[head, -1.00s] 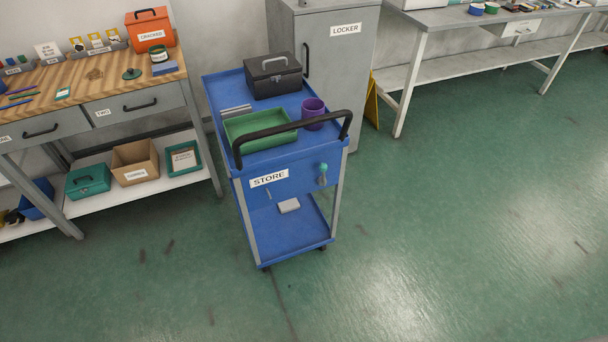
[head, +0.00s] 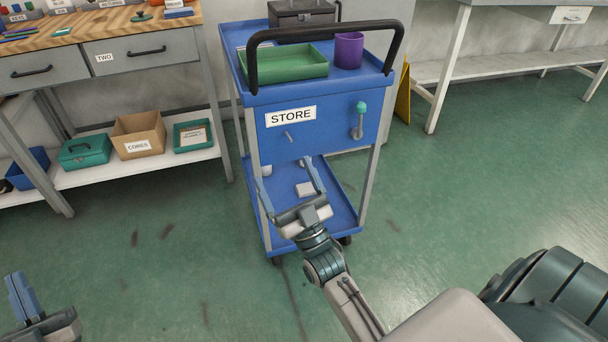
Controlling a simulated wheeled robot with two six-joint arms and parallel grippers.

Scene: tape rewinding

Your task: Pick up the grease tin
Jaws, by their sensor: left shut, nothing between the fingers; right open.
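I cannot single out the grease tin with certainty. A small pale round thing (head: 266,170) is on the lower shelf of the blue cart (head: 222,58), partly behind my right gripper's fingers; it may be the tin. My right gripper (head: 283,174) is open and empty, in front of the lower shelf, its fingers pointing toward the cart. My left gripper (head: 18,282) is shut and empty, low at the left edge of the view, over the floor.
The cart's top carries a green tray (head: 283,64), a purple cup (head: 348,50) and a dark toolbox (head: 300,20). A workbench (head: 125,60) stands left. Floor to the right is clear.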

